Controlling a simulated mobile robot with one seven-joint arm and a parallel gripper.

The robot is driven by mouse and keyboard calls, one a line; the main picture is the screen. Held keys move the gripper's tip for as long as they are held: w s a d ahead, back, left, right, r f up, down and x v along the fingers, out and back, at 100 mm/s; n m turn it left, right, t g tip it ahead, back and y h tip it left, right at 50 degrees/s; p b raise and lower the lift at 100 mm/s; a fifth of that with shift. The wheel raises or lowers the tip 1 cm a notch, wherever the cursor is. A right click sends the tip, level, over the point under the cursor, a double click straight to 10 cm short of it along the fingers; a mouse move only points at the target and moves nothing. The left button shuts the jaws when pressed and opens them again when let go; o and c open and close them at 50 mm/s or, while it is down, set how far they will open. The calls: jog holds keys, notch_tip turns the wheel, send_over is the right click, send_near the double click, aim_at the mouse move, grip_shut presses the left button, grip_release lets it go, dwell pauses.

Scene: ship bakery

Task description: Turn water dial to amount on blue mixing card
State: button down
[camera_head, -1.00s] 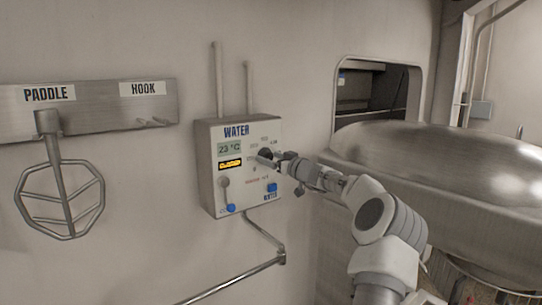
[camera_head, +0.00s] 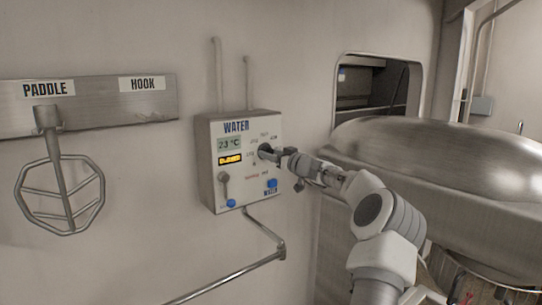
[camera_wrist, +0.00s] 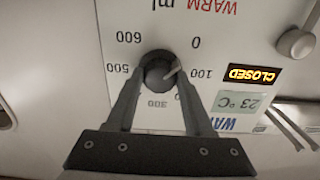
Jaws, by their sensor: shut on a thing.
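The water dial (camera_wrist: 154,66) is a dark round knob on the WATER box (camera_head: 205,165). In the wrist view the picture is upside down, and the dial's pale pointer lies between the 0 and 100 marks. My gripper (camera_wrist: 160,80) is shut on the dial, one finger on each side. In the head view my gripper (camera_head: 268,152) reaches the box face from the right and hides most of the dial. The fingers hide some of the scale numbers. I see no blue mixing card in either view.
The box has a 23 °C display (camera_head: 229,144), a yellow display (camera_head: 230,159) reading CLOSED in the wrist view, a lever (camera_head: 224,186) and a blue button (camera_head: 272,183). A large metal bowl-like machine (camera_head: 440,150) stands right. A paddle (camera_head: 60,190) hangs left.

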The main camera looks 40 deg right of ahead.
jog(key=shift+f+b, duration=0.15)
jog(key=shift+b, duration=0.15)
jog(key=m+b, duration=0.1)
jog(key=m, duration=0.7)
jog(key=m+b, duration=0.2)
jog(key=m, duration=0.6)
jog(key=m+b, duration=0.1)
jog(key=m, duration=0.7)
jog(key=shift+r+b, duration=0.25)
jog(key=shift+b, duration=0.05)
jog(key=shift+m+p, duration=0.5)
jog(key=shift+m, duration=0.8)
jog(key=shift+f, duration=0.1)
